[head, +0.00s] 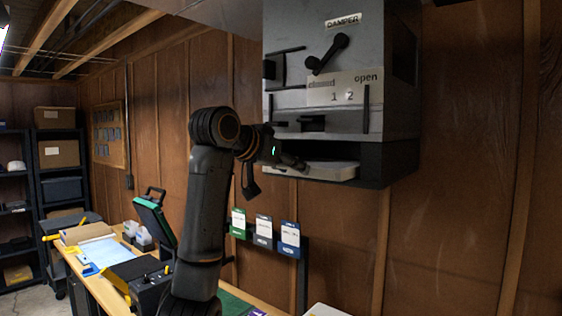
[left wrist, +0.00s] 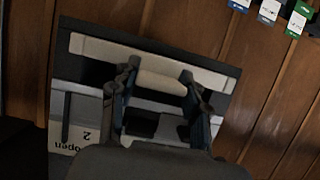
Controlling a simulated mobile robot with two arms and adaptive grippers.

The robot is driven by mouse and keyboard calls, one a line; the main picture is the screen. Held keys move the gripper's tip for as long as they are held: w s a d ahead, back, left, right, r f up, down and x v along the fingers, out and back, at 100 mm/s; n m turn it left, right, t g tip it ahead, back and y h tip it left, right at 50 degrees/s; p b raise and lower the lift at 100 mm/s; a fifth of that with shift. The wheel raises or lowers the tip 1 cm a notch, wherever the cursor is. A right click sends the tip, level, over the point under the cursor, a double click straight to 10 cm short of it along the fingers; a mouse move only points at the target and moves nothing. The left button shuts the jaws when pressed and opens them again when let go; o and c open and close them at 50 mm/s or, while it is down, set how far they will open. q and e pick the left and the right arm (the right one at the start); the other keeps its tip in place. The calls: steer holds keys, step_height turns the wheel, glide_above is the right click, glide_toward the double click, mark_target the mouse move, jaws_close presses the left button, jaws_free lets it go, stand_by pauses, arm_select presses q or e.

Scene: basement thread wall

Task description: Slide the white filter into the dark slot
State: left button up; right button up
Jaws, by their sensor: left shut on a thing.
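The white filter (head: 325,171) sits low in the dark slot (head: 338,150) under the grey damper box, its pale front edge showing at the opening. How deep it sits I cannot tell. My left gripper (head: 292,162) reaches it from the left. In the left wrist view, the filter (left wrist: 215,78) shows as a long pale strip in the dark frame. The left gripper (left wrist: 160,80) has its fingers on either side of a pale raised middle part of the filter and is shut on it. The fingers hide parts of the strip. My right gripper is not in view.
The damper box (head: 290,20) has a black lever (head: 327,54) and an open/closed label (head: 345,87) above the slot. Several coloured cards (head: 263,231) hang on the wooden wall below. A workbench (head: 85,262) with papers and a green-topped device stands at lower left.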

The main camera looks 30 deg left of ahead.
arm_select(q)
steer(key=w+p, duration=0.2)
steer(key=w, duration=0.1)
steer(key=shift+w+d+r, duration=0.1)
steer(key=shift+w, duration=0.1)
steer(key=shift+w+d+p, duration=0.1)
steer(key=shift+w+p, duration=0.25)
steer(key=shift+w, duration=0.8)
steer(key=shift+f, duration=0.2)
steer(key=shift+w, duration=0.1)
steer(key=shift+w, duration=0.55)
steer(key=o, duration=1.3)
steer(key=shift+c, duration=0.2)
